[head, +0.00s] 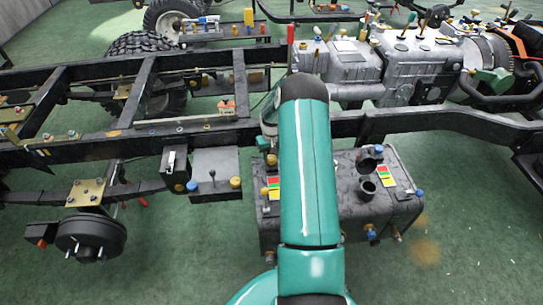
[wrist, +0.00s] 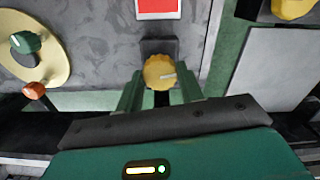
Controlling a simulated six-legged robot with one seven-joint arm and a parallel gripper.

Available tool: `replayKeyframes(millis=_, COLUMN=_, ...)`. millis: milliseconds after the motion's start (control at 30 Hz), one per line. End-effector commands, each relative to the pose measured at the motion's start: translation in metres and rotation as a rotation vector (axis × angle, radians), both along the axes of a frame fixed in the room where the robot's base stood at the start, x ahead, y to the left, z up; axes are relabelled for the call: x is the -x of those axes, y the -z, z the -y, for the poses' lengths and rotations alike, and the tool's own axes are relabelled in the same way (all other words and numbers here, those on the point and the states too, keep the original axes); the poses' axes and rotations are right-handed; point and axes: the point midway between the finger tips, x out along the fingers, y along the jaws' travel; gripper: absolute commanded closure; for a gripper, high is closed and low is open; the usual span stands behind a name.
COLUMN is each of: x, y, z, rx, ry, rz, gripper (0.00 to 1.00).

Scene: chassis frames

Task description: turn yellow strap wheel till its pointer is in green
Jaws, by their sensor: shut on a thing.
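The yellow strap wheel (wrist: 159,72) is a round knob on a dark mount against a grey metal surface in the wrist view. A pale pointer mark on it points to the right and slightly up. My gripper (wrist: 159,86) is shut on the wheel, with one green finger on each side. A card with a red field (wrist: 158,8) is above the wheel, cut off by the top edge; no green field of it shows there. In the head view my arm hides the gripper, and I cannot tell which yellow knob is the held one.
A dark tank (head: 345,215) with coloured cards (head: 388,176) stands on both sides of my arm. The black chassis rail (head: 430,122) runs behind it. In the wrist view a green knob (wrist: 27,42) and an orange knob (wrist: 34,89) are at left. Green floor is open at lower right.

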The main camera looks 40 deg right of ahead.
Motion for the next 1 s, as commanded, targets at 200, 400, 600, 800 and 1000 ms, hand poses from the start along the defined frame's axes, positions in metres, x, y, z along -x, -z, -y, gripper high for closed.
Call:
replayKeyframes(millis=200, x=-0.0006, y=-0.0003, z=-0.0001, rx=0.001, ry=0.153, rz=0.001, gripper=0.86)
replayKeyframes(millis=400, x=-0.0006, y=-0.0002, z=-0.0002, rx=0.001, ry=0.299, rz=0.001, gripper=0.86)
replayKeyframes(millis=600, x=-0.0006, y=-0.0003, z=0.0001, rx=0.002, ry=0.413, rz=0.001, gripper=0.86)
replayKeyframes(millis=800, x=-0.0006, y=-0.0003, z=0.0002, rx=0.001, ry=0.474, rz=0.002, gripper=0.86)
replayKeyframes(millis=1000, x=-0.0004, y=-0.0003, z=0.0006, rx=0.001, ry=0.492, rz=0.002, gripper=0.86)
